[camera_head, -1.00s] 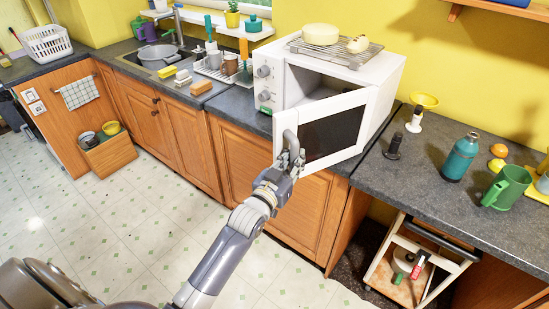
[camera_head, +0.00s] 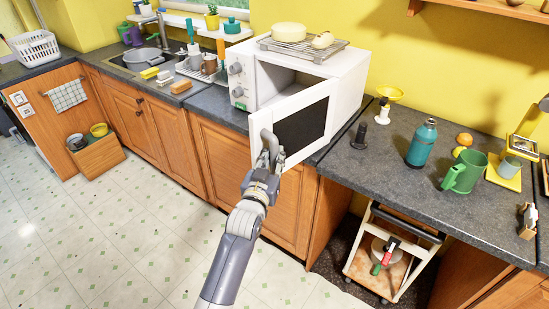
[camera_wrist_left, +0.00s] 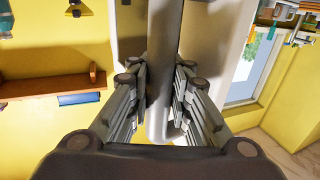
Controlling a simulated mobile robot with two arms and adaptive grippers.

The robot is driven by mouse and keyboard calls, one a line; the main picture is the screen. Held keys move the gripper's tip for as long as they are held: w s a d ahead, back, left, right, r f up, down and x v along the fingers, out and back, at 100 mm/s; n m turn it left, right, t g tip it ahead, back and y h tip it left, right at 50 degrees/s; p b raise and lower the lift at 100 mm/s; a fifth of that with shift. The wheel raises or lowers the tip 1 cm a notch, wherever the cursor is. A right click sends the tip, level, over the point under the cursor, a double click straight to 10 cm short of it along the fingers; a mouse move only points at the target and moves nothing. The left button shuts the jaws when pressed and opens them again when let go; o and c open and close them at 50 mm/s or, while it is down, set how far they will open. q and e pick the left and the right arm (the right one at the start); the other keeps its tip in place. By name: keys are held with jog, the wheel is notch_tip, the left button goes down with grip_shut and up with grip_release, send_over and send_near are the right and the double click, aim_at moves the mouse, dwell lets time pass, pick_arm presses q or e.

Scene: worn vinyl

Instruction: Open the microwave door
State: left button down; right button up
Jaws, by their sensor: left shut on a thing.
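The white microwave (camera_head: 345,88) stands on the dark counter, with a control panel of knobs on its left side. Its door (camera_head: 302,122), white with a dark window, stands partly open, hinged at the right, and part of the cavity shows behind it. My left gripper (camera_head: 268,158) is at the door's free left edge, shut on the grey door handle (camera_head: 267,138). In the left wrist view the handle (camera_wrist_left: 162,70) runs between the two fingers (camera_wrist_left: 160,100). My right gripper is not in view.
To the right stand a dark pepper mill (camera_head: 359,136), a teal bottle (camera_head: 422,143) and a green mug (camera_head: 464,172). The floor in front is clear.

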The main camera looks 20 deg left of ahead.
pick_arm(q)
jog(key=shift+s+a+f, duration=0.1)
jog(key=shift+a+f, duration=0.15)
jog(key=shift+f, duration=0.2)
jog(key=c, duration=1.9)
grip_release()
jog(key=shift+o, duration=1.1)
jog(key=shift+s+a+r, duration=0.2)
jog(key=shift+s+r, duration=0.05)
jog(key=shift+r, duration=0.15)
jog(key=shift+s+d, duration=0.1)
jog(key=shift+d, duration=0.1)
jog(key=s, duration=1.2)
jog(key=shift+a, duration=0.35)
jog(key=shift+c, duration=0.6)
